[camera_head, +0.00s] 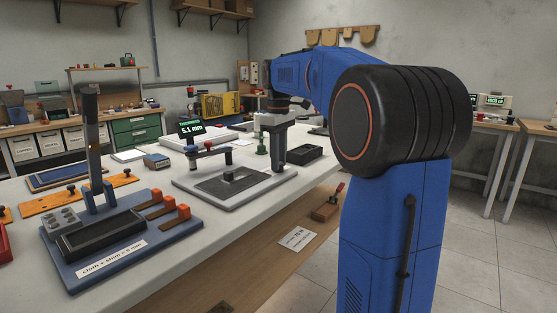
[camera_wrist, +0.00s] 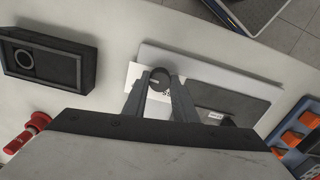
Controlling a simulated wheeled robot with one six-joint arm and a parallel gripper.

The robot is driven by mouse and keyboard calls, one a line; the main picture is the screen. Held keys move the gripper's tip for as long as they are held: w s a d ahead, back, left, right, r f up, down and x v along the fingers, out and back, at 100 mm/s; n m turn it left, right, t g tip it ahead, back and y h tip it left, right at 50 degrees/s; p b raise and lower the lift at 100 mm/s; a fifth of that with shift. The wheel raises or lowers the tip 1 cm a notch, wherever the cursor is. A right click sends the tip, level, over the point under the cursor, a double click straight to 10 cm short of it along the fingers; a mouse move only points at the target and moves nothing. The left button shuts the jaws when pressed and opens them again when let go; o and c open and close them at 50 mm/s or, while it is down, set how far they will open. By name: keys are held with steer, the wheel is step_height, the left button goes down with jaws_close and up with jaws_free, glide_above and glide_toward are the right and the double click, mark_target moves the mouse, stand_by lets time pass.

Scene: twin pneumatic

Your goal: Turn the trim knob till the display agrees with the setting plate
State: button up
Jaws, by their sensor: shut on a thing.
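In the wrist view my gripper (camera_wrist: 158,82) is shut on the dark round trim knob (camera_wrist: 158,78), one finger on each side. The knob stands on a light flat panel; a white plate (camera_wrist: 134,74) with partly covered lettering lies under it. I cannot read that lettering. In the head view the display (camera_head: 191,129) is black with green characters and reads 5.1 mm. My gripper's fingertips and the knob are too small or hidden to make out in the head view.
A blue fixture (camera_head: 168,232) with a label reading "cloth + shim = 8 mm" stands at the front left of the bench. A grey plate (camera_head: 192,183) with a post lies mid-bench. A black open box (camera_head: 307,154) is near the right edge.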

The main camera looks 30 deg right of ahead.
steer(key=n, duration=0.5)
steer(key=shift+n, duration=0.7)
steer(key=o, duration=1)
steer(key=shift+o, duration=0.2)
steer(key=shift+r, duration=0.1)
step_height(320, 180, up, 17)
steer(key=shift+r, duration=0.15)
